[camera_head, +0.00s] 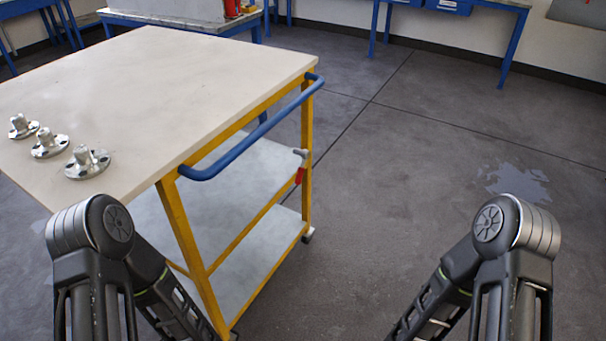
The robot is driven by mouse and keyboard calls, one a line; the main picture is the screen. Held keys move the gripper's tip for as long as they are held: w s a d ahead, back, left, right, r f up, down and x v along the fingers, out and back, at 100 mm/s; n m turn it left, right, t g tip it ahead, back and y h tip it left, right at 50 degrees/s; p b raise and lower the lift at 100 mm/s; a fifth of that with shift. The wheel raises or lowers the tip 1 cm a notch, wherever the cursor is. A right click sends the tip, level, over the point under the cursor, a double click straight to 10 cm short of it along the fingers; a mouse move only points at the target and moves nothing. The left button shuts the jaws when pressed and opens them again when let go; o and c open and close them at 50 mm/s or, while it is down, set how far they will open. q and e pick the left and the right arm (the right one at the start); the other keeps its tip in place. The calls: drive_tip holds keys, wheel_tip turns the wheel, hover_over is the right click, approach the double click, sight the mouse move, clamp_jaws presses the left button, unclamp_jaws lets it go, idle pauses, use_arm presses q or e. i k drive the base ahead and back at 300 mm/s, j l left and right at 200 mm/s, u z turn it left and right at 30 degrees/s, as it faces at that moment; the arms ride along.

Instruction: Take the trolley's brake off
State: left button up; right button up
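The trolley (170,85) stands at the left, with a pale top, a yellow frame and two lower shelves. A blue push handle (255,135) runs along its near right end. A small lever with a grey knob and a red part (300,174) sits on the far right yellow leg, below the handle; it may be the brake, and its setting cannot be told. A caster (308,235) shows at the foot of that leg. Both my arms rise at the bottom of the view, apart from the lever; both grippers are out of view.
Three metal flanged parts (87,162) stand on the trolley's top at the left. Blue-legged benches (450,8) line the back wall. The grey floor (430,160) right of the trolley is open, with a pale patch (515,182) on it.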

sight(301, 170)
drive_tip(key=i+l+z, duration=0.15)
drive_tip(key=l, duration=0.3)
drive_tip(key=i+l+z, duration=0.15)
drive_tip(key=i+l, duration=0.2)
drive_tip(key=i+l+z, duration=0.15)
drive_tip(key=i+l, duration=0.15)
drive_tip(key=l, duration=0.2)
